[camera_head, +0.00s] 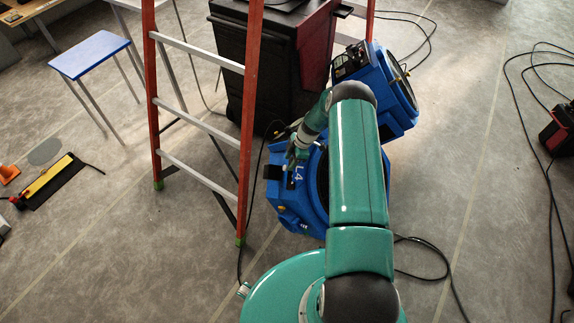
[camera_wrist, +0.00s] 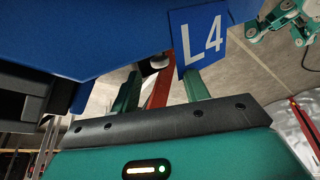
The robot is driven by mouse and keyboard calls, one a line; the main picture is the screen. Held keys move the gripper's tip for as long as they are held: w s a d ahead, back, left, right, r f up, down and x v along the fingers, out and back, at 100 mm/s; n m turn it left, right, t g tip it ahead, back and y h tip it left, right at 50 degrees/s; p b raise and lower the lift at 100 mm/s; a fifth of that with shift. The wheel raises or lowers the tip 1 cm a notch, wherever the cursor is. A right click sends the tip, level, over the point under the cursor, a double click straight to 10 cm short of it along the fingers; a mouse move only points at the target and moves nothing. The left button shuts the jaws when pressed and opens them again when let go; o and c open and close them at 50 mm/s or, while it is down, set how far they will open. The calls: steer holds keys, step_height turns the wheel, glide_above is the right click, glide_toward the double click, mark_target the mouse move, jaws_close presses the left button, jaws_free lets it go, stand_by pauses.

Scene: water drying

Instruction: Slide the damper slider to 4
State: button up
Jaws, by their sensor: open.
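The blue machine (camera_head: 286,205) marked "L4" stands on the floor in the head view, partly hidden behind my arm. My gripper (camera_head: 291,160) is at its top left, close to the "L4" label (camera_head: 298,173). In the wrist view the label (camera_wrist: 200,38) is large, in front of the right finger. The blue housing (camera_wrist: 75,35) fills the upper left. My gripper (camera_wrist: 160,88) is open, its two green fingers apart. A small pale and dark knob-like part (camera_wrist: 155,66) shows between them; I cannot tell whether it is the damper slider. No slider scale is readable.
A second blue machine (camera_head: 397,110) stands behind, next to a dark bin (camera_head: 283,60). An orange stepladder (camera_head: 248,120) stands close on the left. Black cables (camera_head: 440,250) lie on the floor. The floor at the right is mostly open.

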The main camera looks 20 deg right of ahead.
mark_target(286, 166)
steer(key=shift+x, duration=1.85)
steer(key=shift+c, duration=0.2)
jaws_close()
